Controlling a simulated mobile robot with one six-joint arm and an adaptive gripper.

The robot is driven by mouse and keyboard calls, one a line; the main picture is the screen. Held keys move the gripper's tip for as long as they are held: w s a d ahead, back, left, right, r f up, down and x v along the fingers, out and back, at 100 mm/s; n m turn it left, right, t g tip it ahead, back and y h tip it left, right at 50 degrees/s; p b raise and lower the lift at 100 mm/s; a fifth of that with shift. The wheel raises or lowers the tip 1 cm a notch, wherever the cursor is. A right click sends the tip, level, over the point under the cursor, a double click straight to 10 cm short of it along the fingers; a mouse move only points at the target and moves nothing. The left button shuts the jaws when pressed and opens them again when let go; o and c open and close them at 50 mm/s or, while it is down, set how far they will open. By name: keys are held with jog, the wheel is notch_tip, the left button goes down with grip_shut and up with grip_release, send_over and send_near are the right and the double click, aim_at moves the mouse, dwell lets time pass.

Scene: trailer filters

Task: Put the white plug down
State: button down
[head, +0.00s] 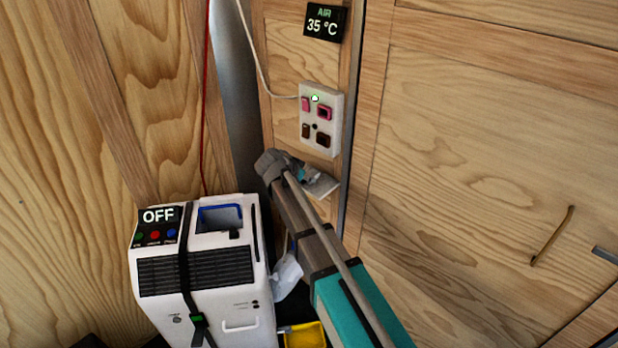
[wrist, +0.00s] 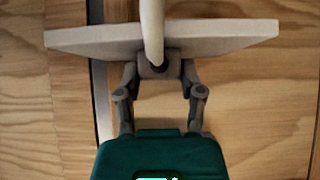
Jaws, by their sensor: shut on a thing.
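My gripper (head: 308,176) is at the small pale shelf (head: 323,188) under the socket panel. In the wrist view the gripper (wrist: 159,66) has its fingertips close together, just below and against or very near the shelf edge (wrist: 85,39). A white rounded piece, which I take as the white plug or its cord (wrist: 152,28), runs up from between the fingertips in front of the shelf. The plug cannot be made out in the head view.
The socket panel (head: 333,128) has a lit green light and a white cable (head: 262,78) at its left. A white unit marked OFF (head: 205,270) stands left of my arm. A yellow item (head: 304,336) lies low beside it. The wooden wall at right is mostly clear.

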jog(key=shift+c, duration=1.1)
grip_release()
jog(key=shift+r, duration=0.1)
jog(key=shift+r+p, duration=0.6)
jog(key=shift+p, duration=0.2)
jog(key=p+v, duration=0.7)
jog(key=v, duration=0.4)
jog(key=shift+s+a+r+p, duration=0.2)
jog(key=shift+s+p, duration=0.05)
jog(key=shift+p, duration=0.1)
